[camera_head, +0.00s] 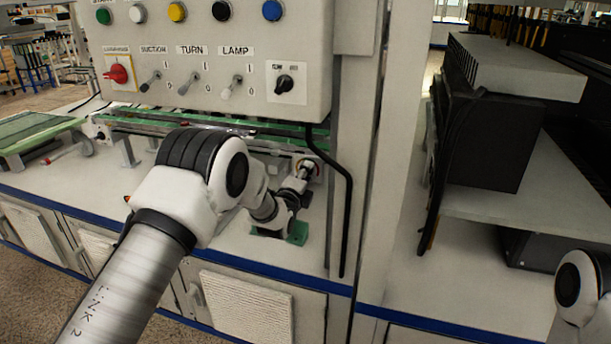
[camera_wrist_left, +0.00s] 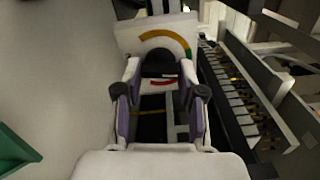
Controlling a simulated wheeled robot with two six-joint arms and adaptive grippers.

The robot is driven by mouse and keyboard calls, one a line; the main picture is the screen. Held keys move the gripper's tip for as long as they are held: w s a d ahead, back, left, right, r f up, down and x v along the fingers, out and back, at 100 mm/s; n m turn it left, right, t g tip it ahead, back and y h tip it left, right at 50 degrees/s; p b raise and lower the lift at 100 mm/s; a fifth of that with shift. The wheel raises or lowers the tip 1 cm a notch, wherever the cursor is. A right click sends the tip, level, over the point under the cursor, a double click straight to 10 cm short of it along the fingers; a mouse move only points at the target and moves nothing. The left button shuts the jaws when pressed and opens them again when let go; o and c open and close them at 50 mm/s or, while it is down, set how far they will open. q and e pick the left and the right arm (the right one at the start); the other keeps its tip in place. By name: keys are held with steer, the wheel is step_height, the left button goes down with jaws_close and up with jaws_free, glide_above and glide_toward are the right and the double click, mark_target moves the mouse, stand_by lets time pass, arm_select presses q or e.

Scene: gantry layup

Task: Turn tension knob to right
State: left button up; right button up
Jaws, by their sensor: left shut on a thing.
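The tension knob (camera_wrist_left: 160,64) is a black round knob on a white plate (camera_wrist_left: 128,38) with an orange arc that turns green at its right end, seen in the left wrist view. A red mark shows just below the knob. My left gripper (camera_wrist_left: 159,75) has its fingers on both sides of the knob and is shut on it. In the head view the left gripper (camera_head: 304,171) reaches under the control panel to the small dial plate, and the arm and gripper cover most of it. Which way the knob points is hard to tell. My right gripper is out of view.
The control panel (camera_head: 210,60) with coloured buttons, switches and a black selector hangs above the bench. A black cable (camera_head: 345,190) runs down beside the gripper. In the wrist view, a rail with several pale pieces (camera_wrist_left: 235,95) lies to the right.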

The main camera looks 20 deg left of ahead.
arm_select(q)
steer(key=shift+f, duration=0.15)
steer(key=o, duration=1.1)
steer(key=shift+o, duration=0.2)
steer(key=shift+s, duration=0.15)
steer(key=s, duration=1.1)
steer(key=shift+s+a, duration=0.2)
steer(key=shift+s, duration=0.2)
